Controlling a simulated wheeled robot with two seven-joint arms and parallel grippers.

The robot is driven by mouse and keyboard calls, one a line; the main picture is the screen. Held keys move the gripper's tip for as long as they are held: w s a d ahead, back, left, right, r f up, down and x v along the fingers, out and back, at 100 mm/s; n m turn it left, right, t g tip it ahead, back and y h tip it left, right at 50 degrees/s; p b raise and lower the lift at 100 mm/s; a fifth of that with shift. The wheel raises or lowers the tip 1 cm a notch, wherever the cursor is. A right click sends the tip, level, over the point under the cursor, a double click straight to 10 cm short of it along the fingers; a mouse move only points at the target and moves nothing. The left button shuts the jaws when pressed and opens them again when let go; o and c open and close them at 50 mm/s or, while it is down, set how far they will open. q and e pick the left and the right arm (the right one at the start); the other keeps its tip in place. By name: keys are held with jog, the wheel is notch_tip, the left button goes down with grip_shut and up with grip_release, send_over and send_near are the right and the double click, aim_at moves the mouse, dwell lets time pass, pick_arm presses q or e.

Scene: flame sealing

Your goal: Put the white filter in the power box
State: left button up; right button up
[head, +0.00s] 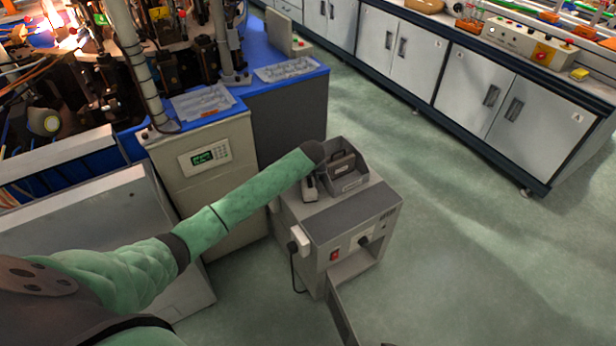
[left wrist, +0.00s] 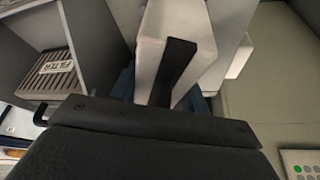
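My left gripper (head: 312,184) is low over the left part of the top of the grey power box (head: 345,222). A small pale piece shows just below it, mostly covered by the wrist. In the left wrist view a white block, which looks like the white filter (left wrist: 150,50), stands behind a dark finger of my left gripper (left wrist: 172,72). Only one finger shows clearly, so I cannot tell whether the gripper is shut on the block. The power box has a red switch and a dark knob on its front. My right gripper is not in view.
A grey open bin (head: 345,182) with a dark, labelled item sits on the box top, right of my gripper. The left wrist view shows a ribbed, labelled part (left wrist: 50,75) in a grey compartment. A beige cabinet (head: 208,160) stands close left. The floor at right is clear.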

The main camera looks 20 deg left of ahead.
pick_arm(q)
jog(key=o, duration=0.4)
jog(key=v, duration=1.1)
jog(key=shift+r, duration=0.15)
jog(key=shift+s+d+r, duration=0.1)
jog(key=shift+s+r, duration=0.05)
jog(key=shift+r, duration=0.35)
